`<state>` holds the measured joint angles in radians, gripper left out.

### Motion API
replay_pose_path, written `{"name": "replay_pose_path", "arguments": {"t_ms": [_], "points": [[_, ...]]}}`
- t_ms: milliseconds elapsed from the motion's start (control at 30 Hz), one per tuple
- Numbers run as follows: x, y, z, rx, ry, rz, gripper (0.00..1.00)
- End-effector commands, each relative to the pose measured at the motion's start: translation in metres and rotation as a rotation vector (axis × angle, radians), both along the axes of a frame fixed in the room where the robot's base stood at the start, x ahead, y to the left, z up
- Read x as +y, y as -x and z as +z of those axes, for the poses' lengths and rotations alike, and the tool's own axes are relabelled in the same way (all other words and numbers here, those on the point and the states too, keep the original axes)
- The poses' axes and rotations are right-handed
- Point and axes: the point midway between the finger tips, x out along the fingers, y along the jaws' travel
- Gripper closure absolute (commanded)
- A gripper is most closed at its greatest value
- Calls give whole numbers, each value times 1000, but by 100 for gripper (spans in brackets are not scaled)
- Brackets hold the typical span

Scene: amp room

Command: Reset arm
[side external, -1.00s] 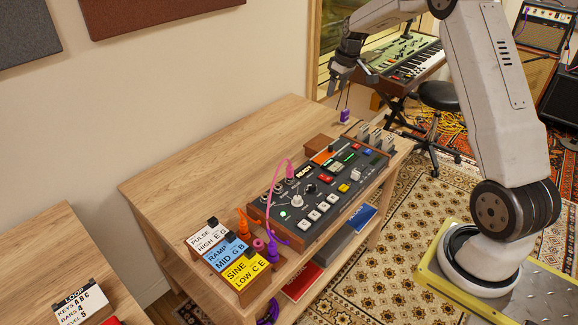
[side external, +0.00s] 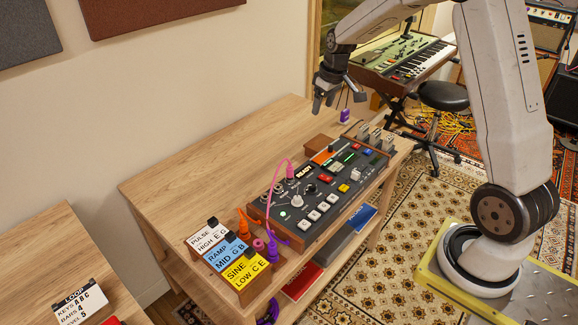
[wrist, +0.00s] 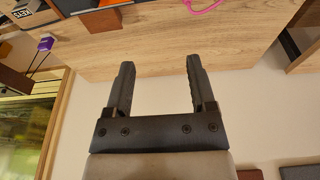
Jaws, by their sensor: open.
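My gripper (side external: 324,100) is open and empty, raised above the far end of the wooden table (side external: 165,185) in the side external view. In the wrist view my gripper (wrist: 157,85) shows two dark fingers spread apart, with bare wood and wall beyond them. Nothing is between the fingers.
On the table stand a dark control panel (side external: 283,217) with a pink cable (side external: 270,185), and several labelled cards (side external: 222,258). A purple-tipped item (side external: 345,116) is near the far corner. A keyboard (side external: 415,65) and stool (side external: 443,95) stand beyond. The table's left part is clear.

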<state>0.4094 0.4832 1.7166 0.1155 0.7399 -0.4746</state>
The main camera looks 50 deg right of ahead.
Motion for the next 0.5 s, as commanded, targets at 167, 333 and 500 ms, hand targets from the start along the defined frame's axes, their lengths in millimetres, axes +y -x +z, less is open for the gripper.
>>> {"name": "replay_pose_path", "arguments": {"t_ms": [167, 333, 500], "points": [[53, 27, -5, 3, 4, 4, 29], [96, 60, -12, 0, 6, 3, 29], [134, 98, -21, -2, 4, 6, 29]]}}
